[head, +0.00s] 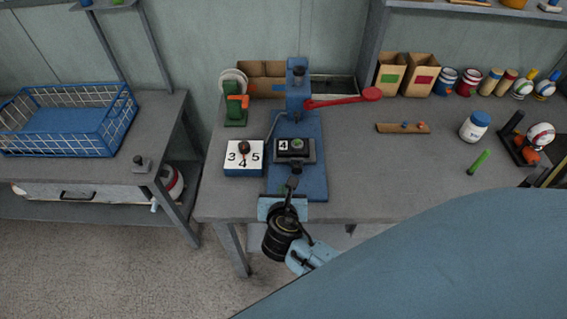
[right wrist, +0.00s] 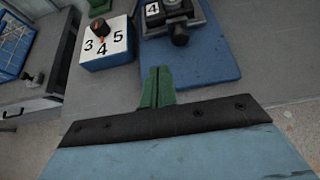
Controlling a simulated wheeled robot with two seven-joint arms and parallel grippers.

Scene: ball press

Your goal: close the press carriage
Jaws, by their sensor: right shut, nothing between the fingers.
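The blue ball press (head: 297,88) stands on the grey workbench, with a red lever (head: 345,99) reaching to the right. A dark knob (head: 293,182) sticks out from the carriage's front. The carriage and knob also show at the top of the right wrist view (right wrist: 180,32). My right gripper (head: 289,192) is at the front edge of the base plate, close to the knob; its green fingers (right wrist: 157,85) are together and empty. My left gripper is not in view.
A white dial box (head: 236,170) numbered 3, 4, 5 stands left of the press. A green stand with an orange part (head: 236,108) is behind it. A wooden strip (head: 402,128), white jar (head: 474,127) and green stick (head: 478,162) lie to the right. Bench space between is clear.

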